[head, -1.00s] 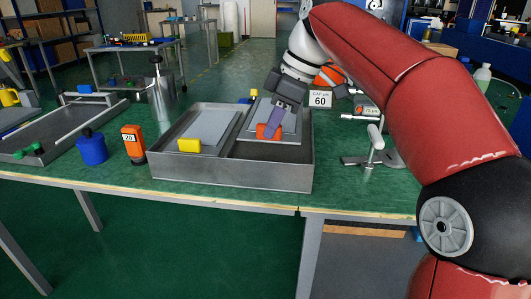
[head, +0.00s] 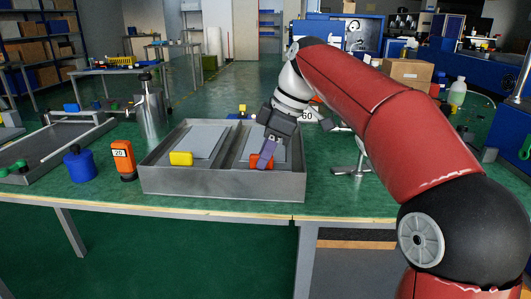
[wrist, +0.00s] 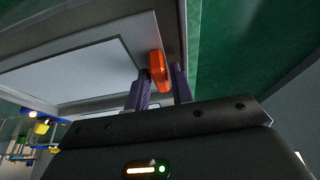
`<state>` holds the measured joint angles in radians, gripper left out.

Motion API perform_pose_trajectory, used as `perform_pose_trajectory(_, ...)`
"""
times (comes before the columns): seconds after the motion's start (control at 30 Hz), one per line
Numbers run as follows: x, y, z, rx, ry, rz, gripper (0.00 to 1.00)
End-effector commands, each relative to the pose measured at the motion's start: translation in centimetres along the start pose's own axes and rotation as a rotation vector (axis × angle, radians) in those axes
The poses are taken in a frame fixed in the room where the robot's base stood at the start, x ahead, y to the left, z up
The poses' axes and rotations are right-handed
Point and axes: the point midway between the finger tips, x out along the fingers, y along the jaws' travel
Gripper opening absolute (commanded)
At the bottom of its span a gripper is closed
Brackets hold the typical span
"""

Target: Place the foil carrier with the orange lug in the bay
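The foil carrier with the orange lug is a pale flat plate (head: 279,147) in the right bay of the grey metal tray (head: 220,184). Its orange lug (head: 261,161) faces the tray's front wall. My gripper (head: 266,158) is over the lug, its purple fingers pointing down. In the wrist view the lug (wrist: 159,70) sits between the two fingertips, which look closed on its sides. The plate (wrist: 75,75) lies inside the tray's walls there. Whether it rests fully on the bay floor I cannot tell. My arm hides part of the right bay.
A second plate with a yellow lug (head: 181,158) is in the left bay. Left of the tray stand an orange block marked 20 (head: 122,160) and a blue container (head: 80,165). A toggle clamp (head: 359,160) stands to the right. The bench front edge (head: 230,208) is close.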

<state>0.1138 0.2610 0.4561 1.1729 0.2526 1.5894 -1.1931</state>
Motion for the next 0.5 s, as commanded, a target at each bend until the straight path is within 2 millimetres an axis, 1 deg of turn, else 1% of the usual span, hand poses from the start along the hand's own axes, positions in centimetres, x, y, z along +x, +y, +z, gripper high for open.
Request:
perform_pose_trajectory(0.17, -0.5, 0.0, -0.2, 0.000, 0.001, 0.001, 0.23)
perform_pose_trajectory(0.27, -1.7, 0.1, -0.2, 0.000, 0.001, 0.002, 0.23)
perform_pose_trajectory(0.37, -3.7, 0.1, -0.2, 0.000, 0.001, 0.004, 0.23)
perform_pose_trajectory(0.5, -7.2, 0.1, -0.2, 0.000, 0.002, 0.004, 0.23)
